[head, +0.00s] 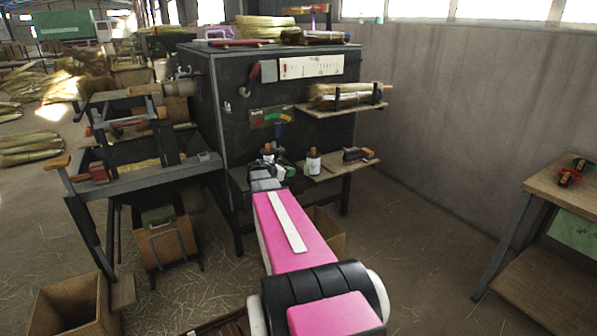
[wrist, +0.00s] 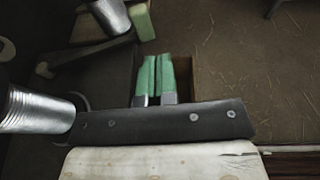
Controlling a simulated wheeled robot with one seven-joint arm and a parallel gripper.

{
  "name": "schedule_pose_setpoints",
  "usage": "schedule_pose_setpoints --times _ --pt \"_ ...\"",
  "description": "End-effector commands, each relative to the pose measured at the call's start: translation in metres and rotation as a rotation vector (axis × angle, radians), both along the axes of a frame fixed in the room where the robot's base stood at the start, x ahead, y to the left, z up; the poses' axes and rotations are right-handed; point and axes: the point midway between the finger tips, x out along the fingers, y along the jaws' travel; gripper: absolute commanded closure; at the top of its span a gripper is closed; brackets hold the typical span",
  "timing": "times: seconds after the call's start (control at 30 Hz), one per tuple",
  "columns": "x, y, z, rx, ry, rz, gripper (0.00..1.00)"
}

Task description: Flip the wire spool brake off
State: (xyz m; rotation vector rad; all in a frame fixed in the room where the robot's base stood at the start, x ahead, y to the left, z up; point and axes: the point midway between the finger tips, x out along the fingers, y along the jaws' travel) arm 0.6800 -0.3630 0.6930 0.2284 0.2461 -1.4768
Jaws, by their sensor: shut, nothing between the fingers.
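My gripper (wrist: 155,80) is shut and empty; its two green fingers lie side by side in the wrist view. In the head view, my gripper (head: 288,171) is at the front of the dark machine cabinet (head: 230,90), below a coloured gauge (head: 270,118). A shiny ribbed metal cylinder (wrist: 40,110), perhaps the wire spool, is left of the fingers in the wrist view. Beyond it is a dark bar (wrist: 90,55) with a pale green block (wrist: 143,22) near its far end. I cannot tell which part is the brake. The fingers look apart from these parts.
A low shelf (head: 335,168) with a small bottle (head: 313,160) is right of my gripper. A higher shelf (head: 345,108) carries bundled straw. A winding bench (head: 140,180) stands left. A wooden table (head: 560,190) is at right. Floor between the machine and table is clear.

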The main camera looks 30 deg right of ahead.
Motion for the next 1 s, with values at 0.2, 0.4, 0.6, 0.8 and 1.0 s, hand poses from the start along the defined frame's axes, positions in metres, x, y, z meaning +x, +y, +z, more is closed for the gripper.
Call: schedule_pose_setpoints --times 0.2,0.4,0.6,0.8,1.0 --pt "-0.011 0.036 0.012 0.0 -0.001 0.003 1.0" --pt "-0.014 0.05 0.016 0.001 -0.001 0.002 1.0" --pt "-0.014 0.051 0.016 0.001 0.0 0.001 1.0" --pt "-0.014 0.051 0.016 0.001 -0.001 0.002 1.0" --pt "-0.015 0.052 0.015 0.006 -0.005 0.0 1.0"
